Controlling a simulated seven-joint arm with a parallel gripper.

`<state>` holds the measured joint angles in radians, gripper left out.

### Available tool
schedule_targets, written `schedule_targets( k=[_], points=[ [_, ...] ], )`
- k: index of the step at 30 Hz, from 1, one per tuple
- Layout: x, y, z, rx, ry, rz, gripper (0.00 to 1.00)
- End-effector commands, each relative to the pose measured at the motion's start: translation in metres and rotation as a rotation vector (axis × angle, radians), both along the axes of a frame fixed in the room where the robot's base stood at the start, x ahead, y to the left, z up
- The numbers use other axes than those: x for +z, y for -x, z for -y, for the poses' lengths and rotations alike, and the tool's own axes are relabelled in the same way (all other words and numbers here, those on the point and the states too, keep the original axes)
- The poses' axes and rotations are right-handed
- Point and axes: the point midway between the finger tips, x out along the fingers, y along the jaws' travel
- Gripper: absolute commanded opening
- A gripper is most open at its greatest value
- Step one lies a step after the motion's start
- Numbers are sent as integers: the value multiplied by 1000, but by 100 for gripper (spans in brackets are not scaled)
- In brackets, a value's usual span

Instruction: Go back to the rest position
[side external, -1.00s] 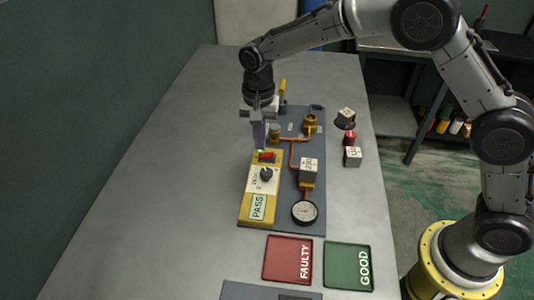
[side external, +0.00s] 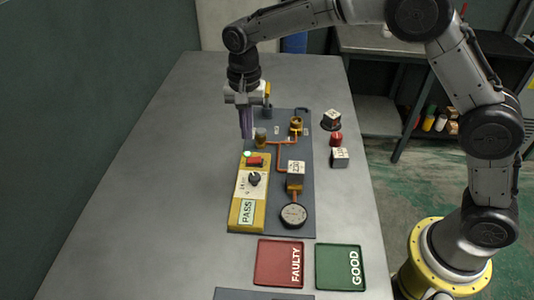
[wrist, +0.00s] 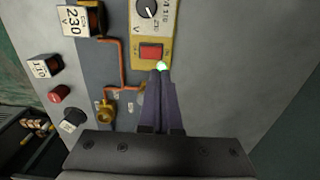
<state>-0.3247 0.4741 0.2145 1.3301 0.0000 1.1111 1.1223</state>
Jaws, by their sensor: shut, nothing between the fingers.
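My gripper (side external: 245,123) is shut and empty. It hangs fingers-down above the far end of the yellow test box, apart from it. In the wrist view its closed fingers (wrist: 160,85) point toward the box's red switch (wrist: 151,51) and lit green lamp (wrist: 162,65). The yellow box (side external: 236,216) has a black dial (side external: 254,179), the red switch (side external: 255,161), the green lamp (side external: 247,154) and a PASS display (side external: 246,211). It lies along the left side of a grey board (side external: 277,167).
The board carries copper pipes, brass fittings, a round gauge (side external: 293,215) and a 230-marked block (side external: 295,170). Loose blocks (side external: 340,157) and a red part (side external: 336,139) lie right of it. FAULTY (side external: 268,264) and GOOD (side external: 332,268) trays look empty. The table's left side is clear.

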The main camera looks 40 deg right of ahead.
Motion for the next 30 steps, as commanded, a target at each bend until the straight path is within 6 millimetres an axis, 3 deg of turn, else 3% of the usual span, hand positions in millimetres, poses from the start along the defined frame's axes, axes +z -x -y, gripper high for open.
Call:
schedule_targets(
  k=[2, 5, 9, 15, 19, 23, 30],
  points=[
    [28, -4, 9, -20, -17, 53, 0],
    [71, 4, 29, -53, -37, 120, 0],
    [125, 37, 63, -84, -56, 210, 0],
    [173, 104, 105, -27, -51, 322, 0],
    [186, 154, 126, 50, -27, 391, 0],
    [185, 205, 143, 151, 11, 450, 0],
    [146, 285, 159, 408, 113, 507, 0]
  ],
)
